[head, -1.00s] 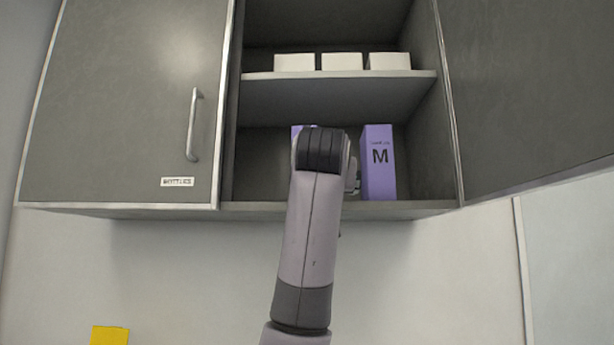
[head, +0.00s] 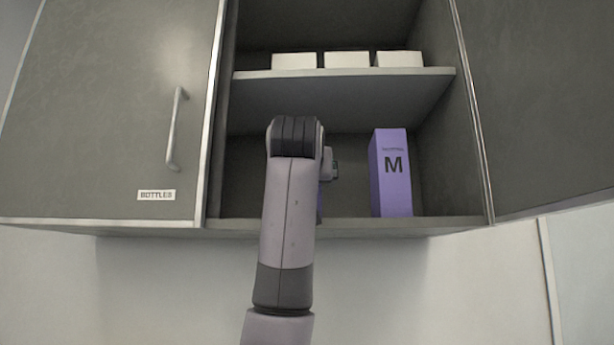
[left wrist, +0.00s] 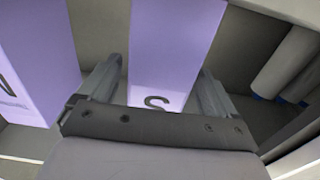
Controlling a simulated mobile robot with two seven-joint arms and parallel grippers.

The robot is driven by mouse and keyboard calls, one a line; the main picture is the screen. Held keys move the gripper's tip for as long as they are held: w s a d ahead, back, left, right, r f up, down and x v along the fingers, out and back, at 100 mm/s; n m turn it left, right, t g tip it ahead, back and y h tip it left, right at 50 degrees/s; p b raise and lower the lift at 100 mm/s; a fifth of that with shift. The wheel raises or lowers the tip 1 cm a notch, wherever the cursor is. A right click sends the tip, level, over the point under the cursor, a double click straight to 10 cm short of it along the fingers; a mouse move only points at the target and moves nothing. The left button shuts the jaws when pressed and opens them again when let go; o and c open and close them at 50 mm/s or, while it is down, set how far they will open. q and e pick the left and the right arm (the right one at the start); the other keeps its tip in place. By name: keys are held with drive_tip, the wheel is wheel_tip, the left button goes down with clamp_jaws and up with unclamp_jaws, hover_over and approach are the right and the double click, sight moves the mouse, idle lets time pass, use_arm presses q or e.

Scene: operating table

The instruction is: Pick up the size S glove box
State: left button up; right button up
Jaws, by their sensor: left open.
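The size S glove box (left wrist: 168,50) is purple, with a dark S on its face, and stands between the two fingers of my left gripper (left wrist: 160,78) in the left wrist view. The fingers are open, one on each side of the box, with a visible gap at least on the left. In the head view my arm hides nearly all of this box; only a thin purple sliver (head: 319,206) shows beside the arm. My left gripper (head: 331,165) is also mostly hidden there. My right gripper is in neither view.
A purple size M box (head: 391,175) stands to the right on the same lower shelf; it also shows in the left wrist view (left wrist: 35,60). White boxes (head: 346,60) sit on the upper shelf (head: 345,73). A closed cabinet door (head: 120,110) is at left. White cylinders (left wrist: 285,62) show in the wrist view.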

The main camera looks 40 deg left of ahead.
use_arm(q)
drive_tip(key=p+x, duration=0.1)
drive_tip(key=x, duration=0.3)
drive_tip(key=shift+f, duration=0.15)
drive_tip(key=shift+d, duration=0.1)
drive_tip(key=c, duration=1.3)
drive_tip(key=shift+o, duration=0.2)
